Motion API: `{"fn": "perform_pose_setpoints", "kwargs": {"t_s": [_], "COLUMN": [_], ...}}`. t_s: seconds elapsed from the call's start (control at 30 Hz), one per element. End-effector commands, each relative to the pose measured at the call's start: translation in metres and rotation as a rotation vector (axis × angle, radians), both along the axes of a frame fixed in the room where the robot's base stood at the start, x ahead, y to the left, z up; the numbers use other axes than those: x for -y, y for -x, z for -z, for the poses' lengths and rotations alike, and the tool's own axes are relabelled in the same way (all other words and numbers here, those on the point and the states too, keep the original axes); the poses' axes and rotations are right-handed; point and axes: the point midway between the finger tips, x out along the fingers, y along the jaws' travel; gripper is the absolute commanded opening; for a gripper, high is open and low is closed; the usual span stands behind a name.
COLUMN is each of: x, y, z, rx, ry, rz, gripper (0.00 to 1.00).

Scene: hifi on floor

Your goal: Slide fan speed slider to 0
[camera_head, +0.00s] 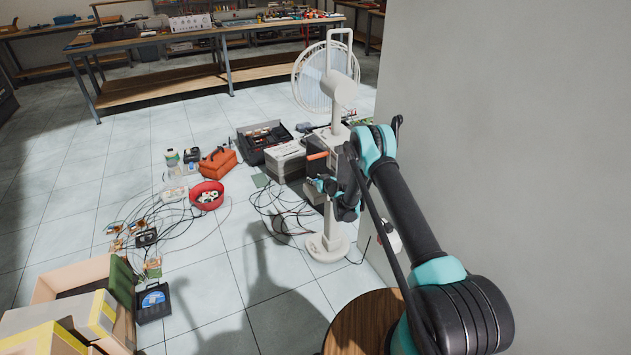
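A white pedestal fan (341,90) stands on the floor beside the grey wall, with its round base (327,248) on the tiles. Its round caged head faces away toward the back of the room. My arm reaches in from the lower right. My gripper (322,184) is at the middle of the fan's post, and its fingers look close to or touching the post. Whether the fingers are open or shut is too small to tell. A small orange bar (318,156) shows just above the gripper. I cannot make out the speed slider; the gripper and arm cover part of the post.
A grey wall (500,120) stands close on the right. Left of the fan are a grey stack (285,158), a black toolbox (263,140), an orange box (217,162), a red bowl (207,196) and loose cables. A round wooden top (352,328) is in front.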

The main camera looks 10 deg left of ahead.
Motion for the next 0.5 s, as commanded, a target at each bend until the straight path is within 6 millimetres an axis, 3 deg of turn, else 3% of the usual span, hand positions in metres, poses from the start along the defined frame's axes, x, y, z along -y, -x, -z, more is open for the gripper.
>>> {"fn": "perform_pose_setpoints", "kwargs": {"t_s": [0.33, 0.5], "x": [0.002, 0.014], "y": [0.003, 0.020], "z": [-0.001, -0.010], "rx": [-0.001, -0.001], "ry": [0.001, 0.000], "rz": [0.000, 0.000], "gripper": [0.41, 0.41]}}
